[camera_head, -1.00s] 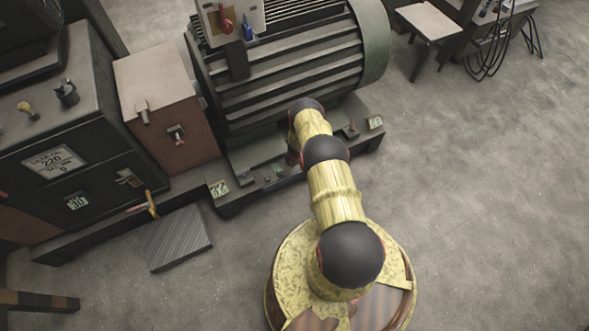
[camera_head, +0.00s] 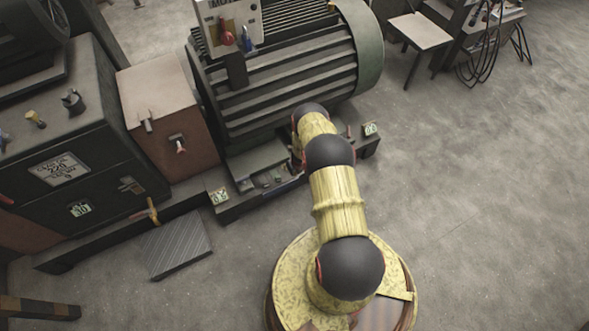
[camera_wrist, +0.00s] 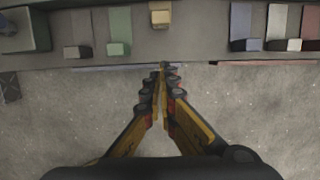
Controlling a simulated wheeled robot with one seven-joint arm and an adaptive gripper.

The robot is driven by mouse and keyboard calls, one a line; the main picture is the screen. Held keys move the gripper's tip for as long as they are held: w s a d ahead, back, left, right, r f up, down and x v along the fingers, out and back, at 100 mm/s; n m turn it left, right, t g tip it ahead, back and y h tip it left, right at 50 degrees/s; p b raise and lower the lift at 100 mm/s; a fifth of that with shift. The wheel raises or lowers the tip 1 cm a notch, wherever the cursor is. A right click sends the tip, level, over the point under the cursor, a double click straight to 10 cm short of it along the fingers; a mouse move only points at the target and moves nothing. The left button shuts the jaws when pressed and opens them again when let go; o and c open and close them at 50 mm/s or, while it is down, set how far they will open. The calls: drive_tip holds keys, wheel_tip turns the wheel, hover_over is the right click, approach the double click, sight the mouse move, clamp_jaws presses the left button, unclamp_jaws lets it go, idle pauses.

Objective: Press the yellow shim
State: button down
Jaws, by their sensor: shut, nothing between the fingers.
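The yellow shim (camera_wrist: 160,15) is a small tan-yellow block at the top middle of the wrist view, on a grey ledge. It is one of a row of coloured blocks. My gripper (camera_wrist: 163,68) is shut and empty, with its fingertips together just below the ledge's front edge in the picture. The tips line up roughly under the yellow shim, with a gap between them. In the head view my arm hides the gripper, and I cannot make out the yellow shim there.
A blue block (camera_wrist: 243,26) and a white-fronted block (camera_wrist: 284,26) sit to the right. A large ribbed motor (camera_head: 285,75) stands behind the ledge. Open floor (camera_head: 480,220) lies right.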

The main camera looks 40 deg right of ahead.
drive_tip(key=p+v, duration=0.1)
drive_tip(key=v, duration=0.3)
drive_tip(key=shift+r, duration=0.1)
idle(0.7)
